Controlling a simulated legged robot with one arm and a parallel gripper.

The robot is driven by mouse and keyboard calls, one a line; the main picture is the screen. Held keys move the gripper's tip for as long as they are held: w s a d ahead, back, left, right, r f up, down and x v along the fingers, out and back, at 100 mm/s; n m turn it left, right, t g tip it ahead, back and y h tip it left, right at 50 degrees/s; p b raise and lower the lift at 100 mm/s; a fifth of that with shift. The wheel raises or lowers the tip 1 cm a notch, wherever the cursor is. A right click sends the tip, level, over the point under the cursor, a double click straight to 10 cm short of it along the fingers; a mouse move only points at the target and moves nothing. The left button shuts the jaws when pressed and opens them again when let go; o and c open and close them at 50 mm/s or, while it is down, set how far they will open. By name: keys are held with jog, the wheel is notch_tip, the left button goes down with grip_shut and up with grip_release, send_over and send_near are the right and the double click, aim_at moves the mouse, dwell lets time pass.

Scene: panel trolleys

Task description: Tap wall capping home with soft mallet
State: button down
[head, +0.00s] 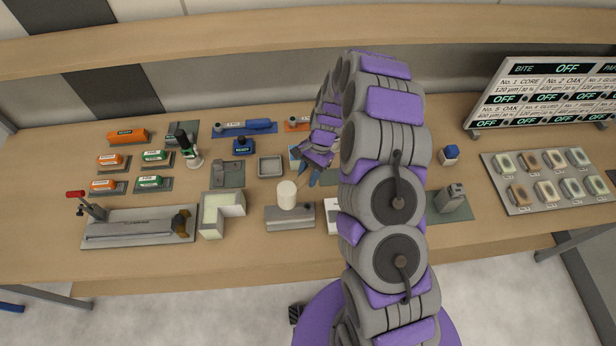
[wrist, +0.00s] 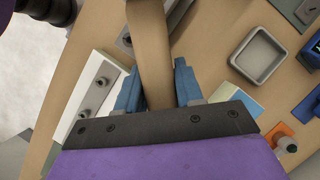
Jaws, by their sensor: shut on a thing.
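My gripper (head: 318,160) is over the middle of the bench. In the wrist view its blue fingers (wrist: 158,90) are on both sides of a tan wooden bar (wrist: 150,45), which looks like the mallet handle. A white cylinder (head: 286,194), probably the soft mallet head, shows just left of and nearer than my gripper. It is above or on a grey block (head: 290,222); I cannot tell if they touch. A pale L-shaped block (head: 220,209) stands left of it. Which piece is the wall capping is not clear.
A grey square tray (head: 270,165) lies just behind the white cylinder. A white piece (head: 333,214) is partly hidden by my arm. A clamp board (head: 135,240) is at left, a sample tray (head: 520,195) and display board (head: 545,92) at right. The bench's front strip is clear.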

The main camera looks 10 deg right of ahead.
dwell(0.3)
jog(key=shift+r+p, duration=1.1)
jog(key=shift+r, duration=1.95)
jog(key=shift+f, duration=0.15)
